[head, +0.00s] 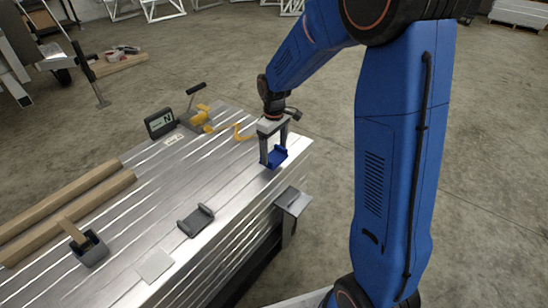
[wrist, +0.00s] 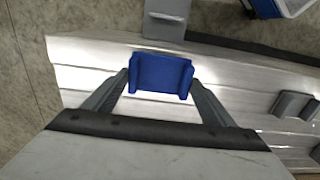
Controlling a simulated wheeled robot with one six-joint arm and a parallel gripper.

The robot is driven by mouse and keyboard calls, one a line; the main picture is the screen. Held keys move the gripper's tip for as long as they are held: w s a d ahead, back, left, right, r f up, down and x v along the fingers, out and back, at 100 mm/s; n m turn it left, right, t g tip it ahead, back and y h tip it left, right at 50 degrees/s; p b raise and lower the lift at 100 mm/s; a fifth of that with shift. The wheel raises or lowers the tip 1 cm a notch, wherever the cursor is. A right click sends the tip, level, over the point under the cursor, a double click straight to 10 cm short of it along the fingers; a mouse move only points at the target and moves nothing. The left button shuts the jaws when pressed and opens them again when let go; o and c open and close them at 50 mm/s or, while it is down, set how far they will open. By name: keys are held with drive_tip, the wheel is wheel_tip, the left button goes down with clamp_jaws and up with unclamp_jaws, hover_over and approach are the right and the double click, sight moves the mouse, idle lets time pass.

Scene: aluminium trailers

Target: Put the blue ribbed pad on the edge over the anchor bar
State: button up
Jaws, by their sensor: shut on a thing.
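My gripper (head: 274,154) is shut on the blue ribbed pad (head: 278,158), with a finger at each side of it. The pad is close above the aluminium deck (head: 225,208), near its corner and long edge; I cannot tell whether it touches. In the wrist view the pad (wrist: 161,73) sits between the fingers (wrist: 160,88), and the deck edge runs just beyond it. A grey flat-topped bracket (head: 293,201) sticks out from the deck's side, and it also shows past the edge in the wrist view (wrist: 166,20). It may be the anchor bar; I cannot tell.
A grey pad (head: 195,220) lies on the deck nearer me, beside a flat silver plate (head: 155,265). A dark caddy with a wooden handle (head: 89,249) and wooden beams (head: 75,210) are at left. A display (head: 160,122) and yellow strap (head: 201,116) are at the back.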

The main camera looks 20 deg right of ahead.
sight(274, 158)
drive_tip(key=shift+f, duration=1.75)
drive_tip(key=shift+f, duration=0.15)
drive_tip(key=o, duration=1.1)
wheel_tip(274, 158, up, 12)
drive_tip(key=s+d+r+m+t, duration=0.1)
drive_tip(key=s+d+r+m, duration=0.15)
drive_tip(key=s+r, duration=0.55)
drive_tip(key=shift+s+d+r+m+t, duration=0.15)
drive_tip(key=shift+s+d+m+t, duration=0.6)
drive_tip(key=shift+s, duration=3.5)
drive_tip(key=shift+s+d+r+m+t, duration=0.15)
drive_tip(key=shift+s+d+m+t, duration=0.5)
drive_tip(key=shift+s, duration=3.6)
drive_tip(key=shift+s+d+r+m+t, duration=0.15)
drive_tip(key=shift+s+d+m+t, duration=0.55)
drive_tip(key=shift+s, duration=3.55)
